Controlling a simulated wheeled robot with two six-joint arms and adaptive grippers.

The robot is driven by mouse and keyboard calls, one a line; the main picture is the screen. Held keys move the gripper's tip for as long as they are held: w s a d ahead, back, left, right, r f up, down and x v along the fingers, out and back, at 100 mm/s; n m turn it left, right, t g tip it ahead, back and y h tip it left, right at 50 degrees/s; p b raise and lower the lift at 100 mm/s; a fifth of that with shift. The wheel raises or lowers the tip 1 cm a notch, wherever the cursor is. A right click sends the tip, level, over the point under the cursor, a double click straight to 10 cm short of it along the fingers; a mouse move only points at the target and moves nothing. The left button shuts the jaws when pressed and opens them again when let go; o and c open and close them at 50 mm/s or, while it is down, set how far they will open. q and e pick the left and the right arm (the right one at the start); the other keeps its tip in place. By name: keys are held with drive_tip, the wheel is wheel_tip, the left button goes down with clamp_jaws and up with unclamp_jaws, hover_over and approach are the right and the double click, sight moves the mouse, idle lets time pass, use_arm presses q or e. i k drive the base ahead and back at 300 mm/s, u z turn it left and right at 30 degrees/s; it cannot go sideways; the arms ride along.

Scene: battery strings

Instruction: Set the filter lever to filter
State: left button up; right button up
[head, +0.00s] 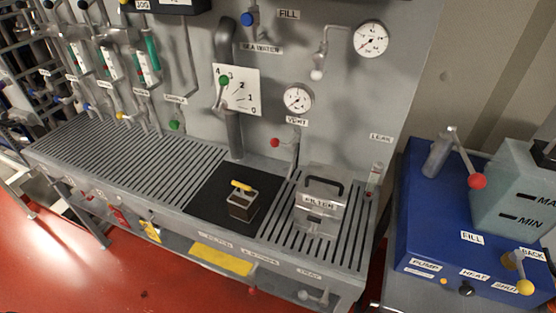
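A grey metal box with a black carry handle (318,205) stands on the slatted bench top at right; its front label appears to read FILTER. No lever in view is clearly marked as the filter lever. Small labels run along the bench's front edge, too small to read surely. Below them are a small red knob (252,291) and a grey fitting with a pale knob (315,297). A small brown box with a yellow bar on top (242,202) sits on a black mat (205,193) left of the filter box. Neither gripper is in view.
The wall panel above holds a dial plate with a green-knobbed lever (223,80), gauges and a red-knobbed VENT lever (276,143). A blue unit (425,215) with red and yellow knobs stands at right. The left slatted bench top (110,155) is clear. Red floor lies in front.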

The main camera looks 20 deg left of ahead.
sight(253, 290)
drive_tip(key=u, duration=0.45)
drive_tip(key=k, duration=0.2)
drive_tip(key=z, duration=1.35)
drive_tip(key=k, duration=1.35)
drive_tip(key=u, duration=2)
drive_tip(key=i, duration=0.5)
